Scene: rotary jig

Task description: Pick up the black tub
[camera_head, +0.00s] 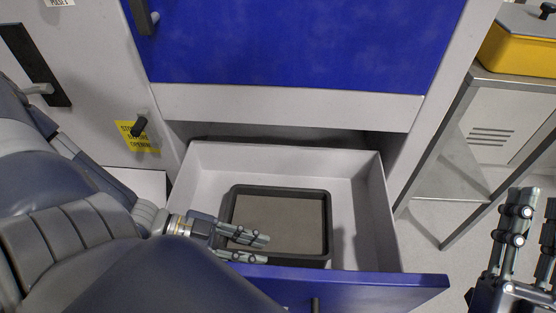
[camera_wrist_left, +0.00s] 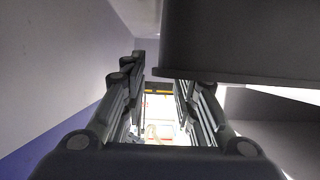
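The black tub (camera_head: 327,225) is a shallow rectangular tub with a dark rim and a brownish-grey floor. It sits level in the open drawer (camera_head: 365,185). My left gripper (camera_head: 267,249) is at the tub's front left corner, its two fingers apart and pointing right across the tub's near side. In the left wrist view the fingers (camera_wrist_left: 158,80) are open, with a gap between them. The dark tub wall (camera_wrist_left: 240,40) fills the upper right there, close to the right finger; contact cannot be told. My right gripper (camera_head: 537,200) is open and empty at the right edge, partly cut off.
The drawer's blue front (camera_head: 400,288) is close beside my left gripper. A blue cabinet panel (camera_head: 300,40) is above the drawer. At right stands a metal stand (camera_head: 500,85) with a yellow container (camera_head: 520,50). The drawer has free room right of the tub.

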